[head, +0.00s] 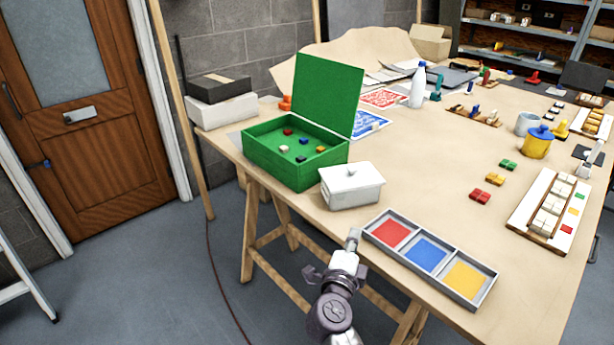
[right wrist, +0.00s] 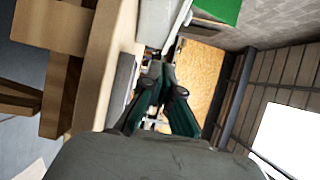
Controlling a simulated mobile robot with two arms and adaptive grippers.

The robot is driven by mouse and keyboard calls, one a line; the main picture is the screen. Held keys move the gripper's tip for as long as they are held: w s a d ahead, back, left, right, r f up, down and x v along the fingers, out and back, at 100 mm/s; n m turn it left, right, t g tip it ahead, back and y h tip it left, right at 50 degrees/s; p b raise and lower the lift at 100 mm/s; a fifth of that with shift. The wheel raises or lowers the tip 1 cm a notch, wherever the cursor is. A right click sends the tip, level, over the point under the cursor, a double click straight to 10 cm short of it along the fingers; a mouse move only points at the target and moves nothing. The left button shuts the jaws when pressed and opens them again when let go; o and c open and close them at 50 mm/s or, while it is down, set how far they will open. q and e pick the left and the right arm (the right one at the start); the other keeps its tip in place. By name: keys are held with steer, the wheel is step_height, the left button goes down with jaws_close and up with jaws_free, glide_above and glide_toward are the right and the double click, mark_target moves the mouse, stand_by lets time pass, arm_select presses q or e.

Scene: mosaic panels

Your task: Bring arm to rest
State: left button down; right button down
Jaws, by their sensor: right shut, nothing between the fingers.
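My right arm comes in from the bottom of the head view. Its gripper (head: 354,238) is beside the table's front edge, just left of the three-part tray (head: 446,292) and below the white lidded box (head: 351,187). In the right wrist view the dark green fingers of the right gripper (right wrist: 159,68) come together, shut and empty. My left gripper is not in view.
An open green box (head: 268,159) with several small coloured pieces stands on the wooden table (head: 420,180). A yellow pot (head: 537,146) and a white rack (head: 548,212) are at the right. Clear floor (head: 150,290) lies left of the table.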

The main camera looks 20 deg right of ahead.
steer(key=s+a+r+n+t+y, duration=0.2)
steer(key=a+r+n+t+y, duration=0.15)
steer(key=a+n+y, duration=0.35)
steer(key=s+a+r+n+t+y, duration=0.1)
steer(key=a+r+n+t+y, duration=0.25)
steer(key=a+n+y, duration=0.45)
steer(key=s+a+f+n+g+y, duration=0.4)
steer(key=s+f+n+g, duration=0.45)
steer(key=n, duration=0.25)
steer(key=s+d+f+n+g+h, duration=0.1)
steer(key=s+d+f+g+h, duration=0.4)
steer(key=s, duration=0.4)
steer(key=s+d+f+n+g+h, duration=0.1)
steer(key=s+d+f+g+h, duration=0.25)
steer(key=s+d+f, duration=0.35)
step_height(320, 180, down, 24)
steer(key=s+a+g+y, duration=0.1)
steer(key=s+g, duration=0.1)
steer(key=s+d+f+g, duration=0.1)
steer(key=s+d+f, duration=0.2)
steer(key=s+f, duration=1.3)
steer(key=shift+s+f, duration=0.4)
steer(key=shift+f, duration=0.45)
